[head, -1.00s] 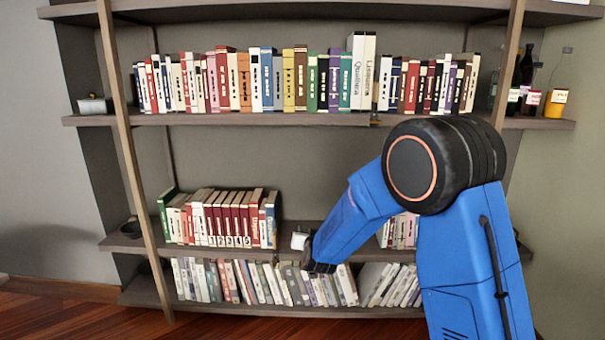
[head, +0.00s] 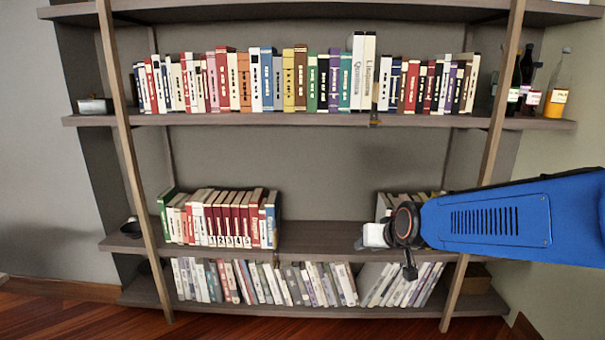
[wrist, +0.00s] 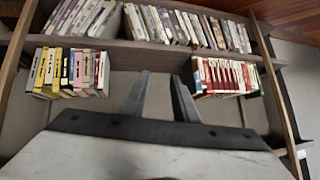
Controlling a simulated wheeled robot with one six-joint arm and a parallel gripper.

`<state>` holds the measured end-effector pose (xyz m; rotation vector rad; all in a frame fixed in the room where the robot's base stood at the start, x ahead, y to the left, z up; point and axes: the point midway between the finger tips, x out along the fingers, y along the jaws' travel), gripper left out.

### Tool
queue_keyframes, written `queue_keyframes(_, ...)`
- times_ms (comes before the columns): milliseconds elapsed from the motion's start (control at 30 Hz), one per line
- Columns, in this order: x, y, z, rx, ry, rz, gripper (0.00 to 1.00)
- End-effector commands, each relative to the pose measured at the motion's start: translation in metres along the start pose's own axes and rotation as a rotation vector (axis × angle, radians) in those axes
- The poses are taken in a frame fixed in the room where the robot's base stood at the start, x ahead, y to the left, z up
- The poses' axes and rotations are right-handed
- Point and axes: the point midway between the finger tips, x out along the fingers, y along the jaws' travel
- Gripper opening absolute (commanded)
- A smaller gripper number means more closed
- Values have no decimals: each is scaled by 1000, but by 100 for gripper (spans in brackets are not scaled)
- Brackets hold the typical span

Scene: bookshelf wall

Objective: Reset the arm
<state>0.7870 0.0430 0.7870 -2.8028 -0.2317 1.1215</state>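My gripper (wrist: 161,82) shows in the wrist view with its two dark fingers apart and nothing between them. They point toward the bookshelf (head: 300,120), which appears upside down there. In the head view my blue arm comes in from the right, nearly level, and my wrist is in front of the right part of the middle shelf. The fingers cannot be made out in the head view. My wrist covers part of a group of books (head: 390,203) on that shelf.
A long row of books (head: 300,80) fills the upper shelf, with bottles (head: 556,85) at its right end. More books (head: 218,218) stand on the middle shelf at left, and leaning books (head: 265,282) fill the bottom shelf. The middle shelf's centre (head: 318,235) is bare.

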Motion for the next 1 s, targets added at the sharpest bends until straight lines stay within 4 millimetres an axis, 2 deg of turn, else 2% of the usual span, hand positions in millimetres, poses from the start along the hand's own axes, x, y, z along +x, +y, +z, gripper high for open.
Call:
queue_keyframes(33, -17, 7, 8, -3, -15, 8, 27)
queue_keyframes(100, -36, 15, 24, -8, -50, 19, 27)
queue_keyframes(367, -109, 44, 89, -21, -175, 71, 27)
queue_keyframes(600, -170, 68, 157, -23, -291, 132, 27)
queue_keyframes(800, -204, 81, 201, -17, -364, 175, 27)
queue_keyframes(1000, -216, 85, 218, -15, -394, 191, 27)
